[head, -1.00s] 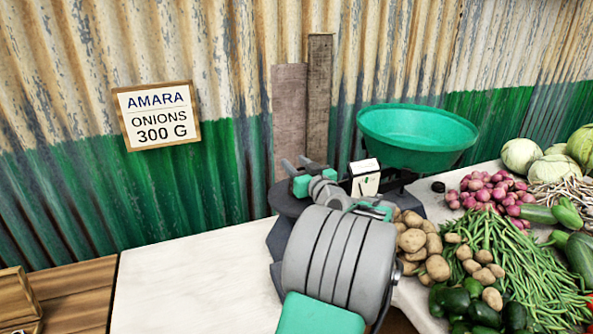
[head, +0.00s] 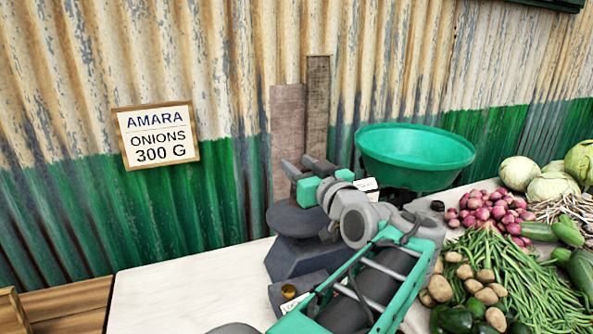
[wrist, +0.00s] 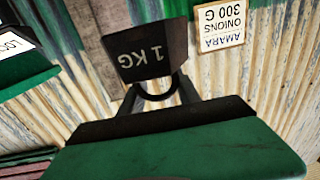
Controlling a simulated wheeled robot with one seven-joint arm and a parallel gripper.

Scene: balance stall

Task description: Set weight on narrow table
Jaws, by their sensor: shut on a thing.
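My gripper (head: 304,172) is in front of the wooden boards, above the dark round plate of the scale (head: 297,219). It is shut on a dark weight marked "1 KG" (wrist: 147,52), which shows upside down in the wrist view with its handle loop between the fingers. I cannot make out the weight clearly in the head view. A brown wooden surface (head: 68,305) at the lower left may be the narrow table; only part of it shows.
The scale's green bowl (head: 415,158) stands right of my gripper. Vegetables (head: 505,270) crowd the right side. The white tabletop (head: 180,290) is clear at left. A small brass piece (head: 288,291) sits near the scale. A corrugated wall with an onion sign (head: 157,135) stands behind.

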